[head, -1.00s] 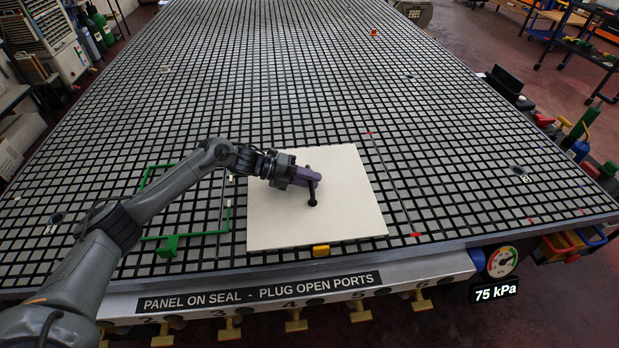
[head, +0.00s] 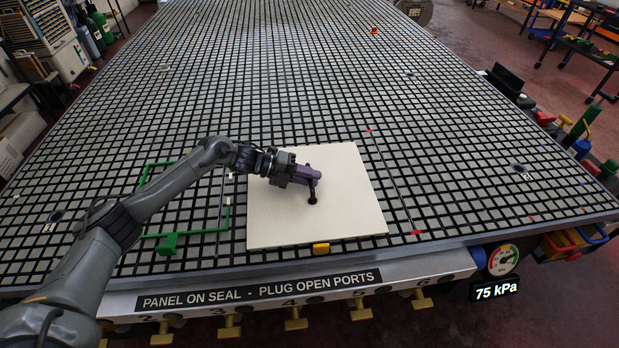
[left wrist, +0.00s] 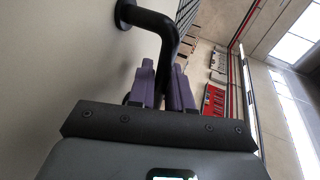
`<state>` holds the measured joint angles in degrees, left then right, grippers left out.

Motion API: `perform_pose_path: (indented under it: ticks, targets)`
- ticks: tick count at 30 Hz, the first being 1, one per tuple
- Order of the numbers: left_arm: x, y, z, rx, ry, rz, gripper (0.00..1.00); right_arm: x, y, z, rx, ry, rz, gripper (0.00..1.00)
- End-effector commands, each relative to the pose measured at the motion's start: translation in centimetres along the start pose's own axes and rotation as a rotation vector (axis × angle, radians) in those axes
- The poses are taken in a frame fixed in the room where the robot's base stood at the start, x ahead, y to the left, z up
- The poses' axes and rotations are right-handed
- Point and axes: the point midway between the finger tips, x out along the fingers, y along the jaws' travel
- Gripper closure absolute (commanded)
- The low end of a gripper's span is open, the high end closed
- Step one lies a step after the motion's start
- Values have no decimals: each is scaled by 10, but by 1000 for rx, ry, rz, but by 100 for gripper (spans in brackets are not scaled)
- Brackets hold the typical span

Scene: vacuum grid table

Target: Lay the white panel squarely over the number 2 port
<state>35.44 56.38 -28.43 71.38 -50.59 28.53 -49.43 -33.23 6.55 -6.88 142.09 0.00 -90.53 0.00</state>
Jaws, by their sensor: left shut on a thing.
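The white panel (head: 345,205) is a square board near the front middle of the grid table, between the green corner marks and the red-ended line. A black bar handle (head: 312,195) stands on its face. My left gripper (head: 310,178) has purple fingers and is shut on the handle, above the panel. In the left wrist view the purple fingers (left wrist: 165,85) lie on both sides of the black handle (left wrist: 155,22), with the panel (left wrist: 60,60) at left. I cannot tell whether the panel touches the grid. I cannot make out the number 2 port. My right gripper is not in view.
Green corner marks (head: 166,245) lie left of the panel, partly behind my left arm. A yellow block (head: 320,249) sits at the panel's front edge. Yellow valve handles (head: 296,324) line the front rail. A gauge (head: 503,260) reads 75 kPa. The grid behind is mostly clear.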

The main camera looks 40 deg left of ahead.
Motion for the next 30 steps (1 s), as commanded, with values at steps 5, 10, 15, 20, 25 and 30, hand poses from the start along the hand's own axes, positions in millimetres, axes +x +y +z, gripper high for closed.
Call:
perform_pose_path:
  ticks: [5,10,15,20,25,30]
  targets:
    - [-1,-4,1,5,-2,-7,100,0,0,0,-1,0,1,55]
    - [-1,-4,1,5,-2,-7,100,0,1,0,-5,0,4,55]
    - [0,-2,1,5,-2,-7,100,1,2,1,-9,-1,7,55]
    - [1,0,1,5,-2,-7,100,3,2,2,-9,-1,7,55]
    - [2,3,1,4,-2,-7,100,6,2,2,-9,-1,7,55]
    - [3,6,2,4,-2,-7,100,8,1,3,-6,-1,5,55]
